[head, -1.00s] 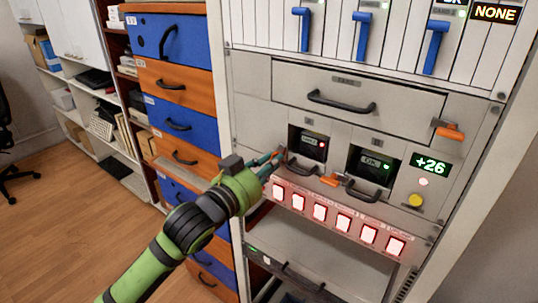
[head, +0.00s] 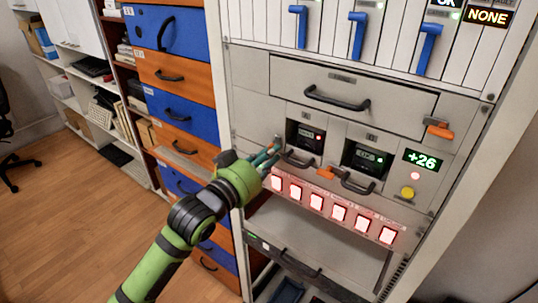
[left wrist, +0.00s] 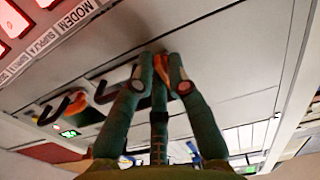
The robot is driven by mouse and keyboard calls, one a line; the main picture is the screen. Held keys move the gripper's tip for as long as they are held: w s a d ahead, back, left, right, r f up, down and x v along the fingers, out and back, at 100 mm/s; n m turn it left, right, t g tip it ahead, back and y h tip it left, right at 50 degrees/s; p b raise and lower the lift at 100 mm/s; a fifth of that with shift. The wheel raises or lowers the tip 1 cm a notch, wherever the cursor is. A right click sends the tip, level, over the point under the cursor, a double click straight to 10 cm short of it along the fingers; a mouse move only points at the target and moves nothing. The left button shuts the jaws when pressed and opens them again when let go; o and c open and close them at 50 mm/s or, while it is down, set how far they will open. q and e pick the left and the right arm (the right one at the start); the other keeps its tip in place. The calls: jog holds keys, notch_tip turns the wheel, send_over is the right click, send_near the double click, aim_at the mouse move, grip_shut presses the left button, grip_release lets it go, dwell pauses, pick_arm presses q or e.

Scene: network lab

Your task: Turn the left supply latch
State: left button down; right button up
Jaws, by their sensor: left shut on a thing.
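The left supply (head: 306,137) is a dark bay in the grey rack, with a small display and a red light. Its black handle (head: 298,162) is below it. My left gripper (head: 273,154) is at the rack face just left of this bay, its green fingers closed. In the left wrist view the fingers (left wrist: 160,68) are shut on the orange left supply latch (left wrist: 159,63), which shows only in part between them. The latch's exact angle is hard to tell. My right gripper is not in view.
The right supply (head: 366,157) shows a green light, with an orange latch (head: 326,173) at its left. A strip of lit red-white buttons (head: 340,213) runs just below. Another orange latch (head: 438,128), a yellow knob (head: 408,193) and a "+26" display (head: 420,160) are further right.

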pick_arm(q)
jog(key=shift+w+a+r, duration=0.1)
jog(key=shift+a+r, duration=0.05)
jog(key=shift+r, duration=0.5)
jog(key=c, duration=1.4)
grip_release()
jog(key=shift+o, duration=0.4)
jog(key=shift+f, duration=0.15)
jog(key=shift+a+f, duration=0.1)
jog(key=shift+f, duration=0.05)
jog(key=v, duration=1.2)
jog(key=shift+f, duration=0.1)
